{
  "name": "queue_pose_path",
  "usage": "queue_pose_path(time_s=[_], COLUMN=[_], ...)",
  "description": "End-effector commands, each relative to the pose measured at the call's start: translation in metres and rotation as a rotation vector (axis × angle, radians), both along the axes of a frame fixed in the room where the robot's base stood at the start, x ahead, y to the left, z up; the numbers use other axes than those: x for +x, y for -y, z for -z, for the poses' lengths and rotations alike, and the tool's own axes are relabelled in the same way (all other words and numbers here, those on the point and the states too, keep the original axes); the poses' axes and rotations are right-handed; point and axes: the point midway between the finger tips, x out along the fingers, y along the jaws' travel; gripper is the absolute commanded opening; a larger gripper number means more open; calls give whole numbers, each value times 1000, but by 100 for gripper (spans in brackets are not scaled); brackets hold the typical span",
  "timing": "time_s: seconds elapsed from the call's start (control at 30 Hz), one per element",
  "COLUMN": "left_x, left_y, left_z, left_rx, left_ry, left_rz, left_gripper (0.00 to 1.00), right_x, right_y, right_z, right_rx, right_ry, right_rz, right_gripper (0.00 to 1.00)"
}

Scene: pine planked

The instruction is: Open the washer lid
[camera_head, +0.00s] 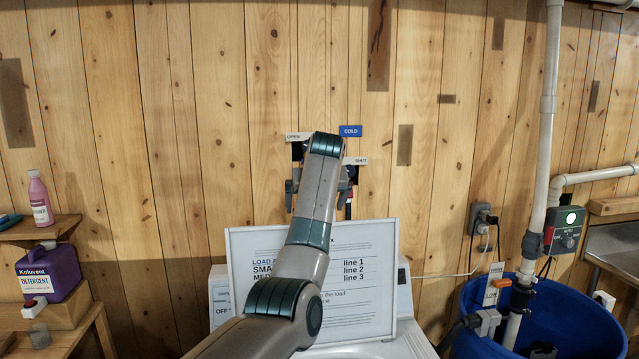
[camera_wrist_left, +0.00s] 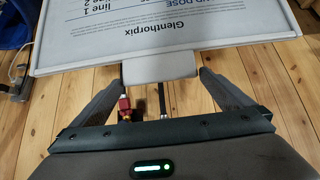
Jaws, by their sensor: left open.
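The washer lid (camera_head: 365,305) stands upright in the head view, a white panel with printed load lines facing me. My left arm covers part of it. The washer's white top (camera_head: 412,338) shows below it, with the opening's rim at the bottom edge. My left gripper (camera_head: 322,190) is above the lid's top edge, mostly hidden behind its own wrist. In the left wrist view the gripper (camera_wrist_left: 163,74) is open, and the lid (camera_wrist_left: 225,38) shows with its print upside down. A grey tab (camera_wrist_left: 160,68) on the lid's edge lies between the fingertips, with gaps on both sides.
A plank wall is behind, with a blue COLD sign (camera_head: 350,131) and a SHUT label (camera_head: 356,161) near my gripper. A purple detergent jug (camera_head: 48,272) stands on a wooden shelf at left. A blue tub (camera_head: 580,325) and white pipe (camera_head: 547,120) are at right.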

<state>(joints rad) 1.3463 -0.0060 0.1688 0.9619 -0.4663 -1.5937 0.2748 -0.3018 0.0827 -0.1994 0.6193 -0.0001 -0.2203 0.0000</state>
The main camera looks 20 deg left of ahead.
Motion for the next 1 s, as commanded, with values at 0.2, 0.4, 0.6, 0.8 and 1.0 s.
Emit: queue_pose_path(time_s=[0.2, 0.4, 0.6, 0.8, 1.0], left_x=[-16, -38, -62, -82, -93], left_y=[11, 24, 38, 50, 57], left_z=[-19, -48, -78, -106, -121], left_rx=[-1, 0, 1, 1, 1], left_ry=[5, 7, 7, 7, 5], left_rz=[1, 1, 1, 0, 0], left_gripper=[100, 100, 100, 100, 100], right_x=[3, 3, 3, 3, 3], right_y=[-8, -8, -5, -2, 0], right_z=[19, 37, 55, 67, 72], right_rx=[8, 8, 6, 2, 0], right_ry=[3, 3, 4, 4, 3], right_rz=[2, 2, 1, 0, -1], right_gripper=[31, 31, 31, 31, 31])
